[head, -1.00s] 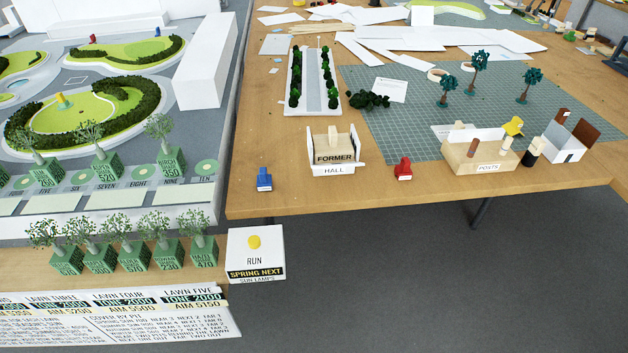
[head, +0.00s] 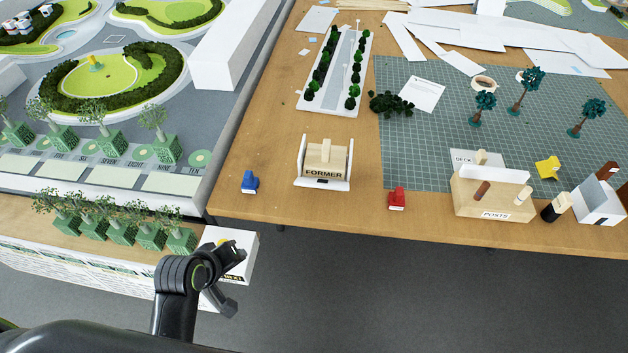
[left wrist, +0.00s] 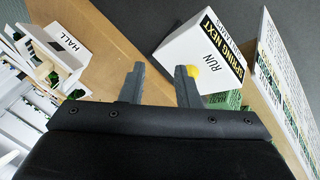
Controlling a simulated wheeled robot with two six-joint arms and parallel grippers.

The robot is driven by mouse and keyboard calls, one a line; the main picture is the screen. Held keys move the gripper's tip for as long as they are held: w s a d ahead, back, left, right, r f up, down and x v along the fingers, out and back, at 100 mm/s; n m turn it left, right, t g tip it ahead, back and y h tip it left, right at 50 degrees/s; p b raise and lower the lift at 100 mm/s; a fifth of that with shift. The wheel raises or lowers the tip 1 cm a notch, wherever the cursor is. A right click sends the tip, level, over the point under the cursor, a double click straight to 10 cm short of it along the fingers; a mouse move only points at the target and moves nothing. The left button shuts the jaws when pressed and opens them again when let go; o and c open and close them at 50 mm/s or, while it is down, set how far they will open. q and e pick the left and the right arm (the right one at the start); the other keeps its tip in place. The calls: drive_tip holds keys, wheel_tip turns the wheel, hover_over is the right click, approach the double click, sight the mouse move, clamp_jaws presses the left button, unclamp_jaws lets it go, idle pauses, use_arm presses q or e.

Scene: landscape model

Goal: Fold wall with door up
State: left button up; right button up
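The white card hall (head: 302,160) stands near the table's front edge. Its two side walls are upright around a wooden block marked FORMER (head: 324,176). A small dark mark shows on its low front strip; I cannot make out clearly whether this is the door. The hall's HALL label also shows in the left wrist view (left wrist: 64,42). My left gripper (head: 240,250) is in front of the white RUN box, left of and nearer than the hall. In the left wrist view its two fingers (left wrist: 160,75) are apart with nothing between them. My right gripper is not in view.
The RUN box (left wrist: 190,50) with its yellow button lies just beyond the left fingers. A blue peg (head: 249,182) and a red peg (head: 397,199) flank the hall. The POSTS block (head: 468,198) stands further right. Potted model trees (head: 120,230) are at left.

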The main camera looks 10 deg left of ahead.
sight(320, 187)
use_arm(q)
drive_tip(key=w+d+r+n+t+h, duration=0.35)
drive_tip(key=w+d+r+n, duration=0.45)
drive_tip(key=w+d, duration=0.3)
drive_tip(key=x, duration=1.8)
drive_tip(key=shift+a, duration=0.25)
clamp_jaws()
